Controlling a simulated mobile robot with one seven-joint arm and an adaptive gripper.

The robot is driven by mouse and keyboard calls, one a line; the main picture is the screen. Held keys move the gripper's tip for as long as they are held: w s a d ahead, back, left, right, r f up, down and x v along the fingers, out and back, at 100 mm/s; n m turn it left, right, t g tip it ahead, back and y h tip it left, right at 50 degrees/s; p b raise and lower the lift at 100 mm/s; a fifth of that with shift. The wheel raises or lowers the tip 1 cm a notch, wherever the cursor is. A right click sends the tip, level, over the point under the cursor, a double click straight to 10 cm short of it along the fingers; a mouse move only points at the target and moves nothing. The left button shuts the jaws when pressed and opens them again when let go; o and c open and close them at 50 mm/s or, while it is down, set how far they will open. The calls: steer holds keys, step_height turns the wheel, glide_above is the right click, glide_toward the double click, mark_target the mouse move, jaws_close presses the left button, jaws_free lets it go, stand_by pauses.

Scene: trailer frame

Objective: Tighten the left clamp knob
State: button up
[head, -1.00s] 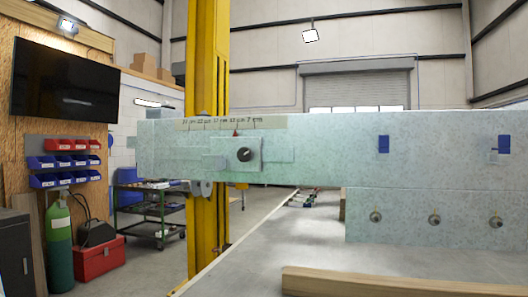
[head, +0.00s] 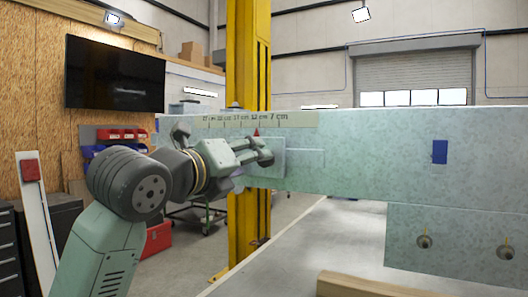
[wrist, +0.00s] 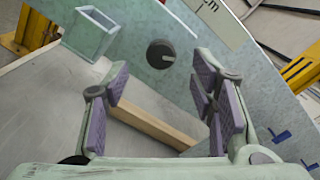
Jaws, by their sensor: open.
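The clamp knob (wrist: 160,53) is a round black knob with a pale index mark, on the galvanised trailer beam (wrist: 125,35). In the wrist view it lies beyond the fingertips, roughly midway between them. My gripper (wrist: 160,88) is open and empty, with purple finger pads apart and not touching the knob. A red pointer (head: 256,132) shows below the printed centimetre scale (head: 300,119) on the beam (head: 365,150).
A yellow post (head: 248,65) stands behind the beam. An open box-shaped bracket (wrist: 88,33) shows left of the knob in the wrist view. A wooden bar (head: 375,287) lies at the front. A lower plate (head: 455,235) carries round fittings. A blue patch (head: 440,152) marks the beam.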

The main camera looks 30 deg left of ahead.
steer(key=w+p, duration=0.1)
steer(key=w, duration=0.5)
steer(key=shift+a+p, duration=0.15)
steer(key=shift+p, duration=0.2)
steer(key=shift+c, duration=0.2)
steer(key=c, duration=1.1)
